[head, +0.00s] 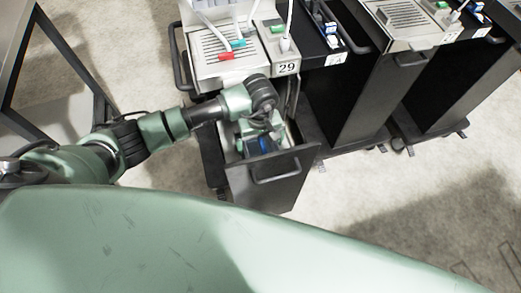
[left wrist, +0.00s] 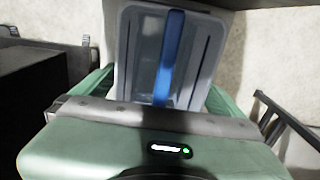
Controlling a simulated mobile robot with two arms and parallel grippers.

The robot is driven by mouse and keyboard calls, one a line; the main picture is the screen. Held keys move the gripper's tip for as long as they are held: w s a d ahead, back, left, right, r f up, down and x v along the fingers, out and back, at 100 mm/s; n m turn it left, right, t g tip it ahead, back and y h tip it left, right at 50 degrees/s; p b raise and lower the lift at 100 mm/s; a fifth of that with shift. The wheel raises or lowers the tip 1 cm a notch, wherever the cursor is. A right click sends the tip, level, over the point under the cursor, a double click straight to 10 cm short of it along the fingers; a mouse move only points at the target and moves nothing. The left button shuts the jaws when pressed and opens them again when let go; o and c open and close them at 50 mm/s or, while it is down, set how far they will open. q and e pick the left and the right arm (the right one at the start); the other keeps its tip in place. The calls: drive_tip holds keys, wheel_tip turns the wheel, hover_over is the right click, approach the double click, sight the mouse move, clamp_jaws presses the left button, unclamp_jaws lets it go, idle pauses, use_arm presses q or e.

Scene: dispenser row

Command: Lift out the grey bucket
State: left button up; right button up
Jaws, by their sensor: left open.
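The grey bucket (left wrist: 139,58) shows in the left wrist view as a pale grey container with a blue handle (left wrist: 170,55) running across its middle. In the head view its blue part (head: 265,145) shows inside the pulled-out dark drawer (head: 268,185) under the dispenser marked 29; most of the bucket is hidden by my arm. My left gripper (head: 258,146) points down into the drawer over the bucket. Its green fingers are open and spread to both sides of the handle in the left wrist view. Whether they touch the bucket is hidden. My right gripper is not in view.
The drawer has a front bar handle (head: 276,168). The dispenser (head: 226,58) with red and teal nozzles stands just behind. More dark cabinets (head: 345,95) stand to the right. A dark-framed panel (head: 55,70) stands at the left. The light floor to the right front is clear.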

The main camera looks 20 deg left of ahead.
use_arm(q)
drive_tip(key=shift+f, duration=0.35)
drive_tip(key=c, duration=1.6)
drive_tip(key=shift+w, duration=0.1)
drive_tip(key=c, duration=0.4)
drive_tip(key=shift+o, duration=0.2)
drive_tip(key=shift+r, duration=0.15)
